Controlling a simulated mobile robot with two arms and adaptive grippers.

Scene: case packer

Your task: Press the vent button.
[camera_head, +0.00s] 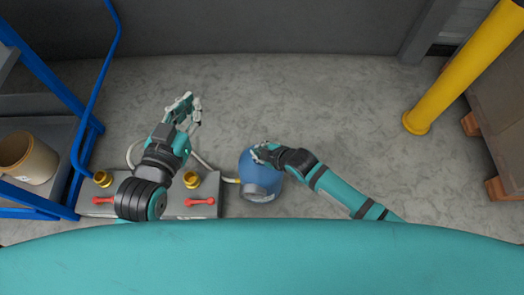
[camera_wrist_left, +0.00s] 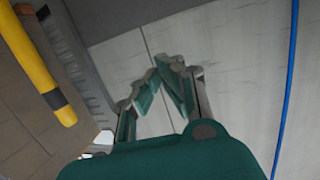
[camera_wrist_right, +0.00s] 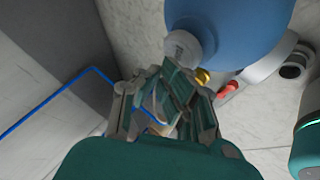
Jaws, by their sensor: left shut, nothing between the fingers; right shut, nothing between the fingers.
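A round blue tank (camera_head: 262,190) stands on the floor near the middle in the head view. It fills the top of the right wrist view (camera_wrist_right: 240,30), where a grey round cap or fitting (camera_wrist_right: 185,48) shows on it. I cannot pick out a part that is clearly the vent button. My right gripper (camera_head: 259,150) is shut and empty, over the tank's far edge; I cannot tell if it touches. In the right wrist view its fingertips (camera_wrist_right: 172,68) lie close to the cap. My left gripper (camera_head: 187,104) is shut and empty, above the floor, apart from the tank.
A grey panel (camera_head: 205,208) with brass fittings (camera_head: 191,180) and red levers (camera_head: 201,202) lies left of the tank, partly under my left arm. A hose links it to the tank. A blue rack (camera_head: 85,140) holds a tan bucket (camera_head: 28,158). A yellow post (camera_head: 460,75) stands right.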

